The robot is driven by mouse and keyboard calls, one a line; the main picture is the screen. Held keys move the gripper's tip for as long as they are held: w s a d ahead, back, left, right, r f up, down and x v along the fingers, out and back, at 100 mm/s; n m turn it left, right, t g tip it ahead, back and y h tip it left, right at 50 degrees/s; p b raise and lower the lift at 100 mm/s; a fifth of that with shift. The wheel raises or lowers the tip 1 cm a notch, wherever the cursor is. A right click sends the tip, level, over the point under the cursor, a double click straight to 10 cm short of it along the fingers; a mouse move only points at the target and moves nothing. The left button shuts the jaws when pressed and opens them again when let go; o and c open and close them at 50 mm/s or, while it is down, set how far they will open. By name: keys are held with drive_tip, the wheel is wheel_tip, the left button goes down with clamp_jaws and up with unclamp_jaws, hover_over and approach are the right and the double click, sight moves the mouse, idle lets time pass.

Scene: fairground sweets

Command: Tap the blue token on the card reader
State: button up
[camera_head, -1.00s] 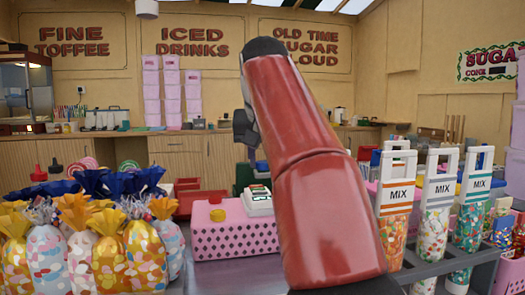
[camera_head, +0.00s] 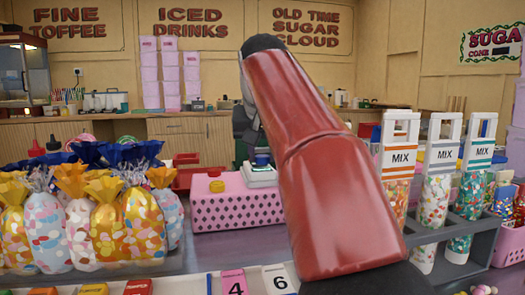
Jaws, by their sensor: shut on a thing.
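The card reader (camera_head: 262,178) is a pale box with a greenish top, standing at the right end of a pink perforated box (camera_head: 235,213). The blue token (camera_head: 262,159) shows as a small blue piece just above the reader's top. I cannot tell whether it touches the reader. My gripper (camera_head: 259,148) is beyond the end of my red arm, dark and mostly hidden by it. It is shut on the blue token, directly over the reader.
Wrapped sweet bags (camera_head: 110,225) crowd the left. Tall MIX tubes (camera_head: 437,200) stand in a grey rack (camera_head: 470,232) at right. Number cards (camera_head: 234,283) line the front edge. Grey counter between is clear.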

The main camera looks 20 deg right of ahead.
drive_tip(key=shift+s, duration=0.15)
idle(0.3)
drive_tip(key=shift+s+a, duration=0.15)
drive_tip(key=shift+s, duration=0.05)
idle(0.7)
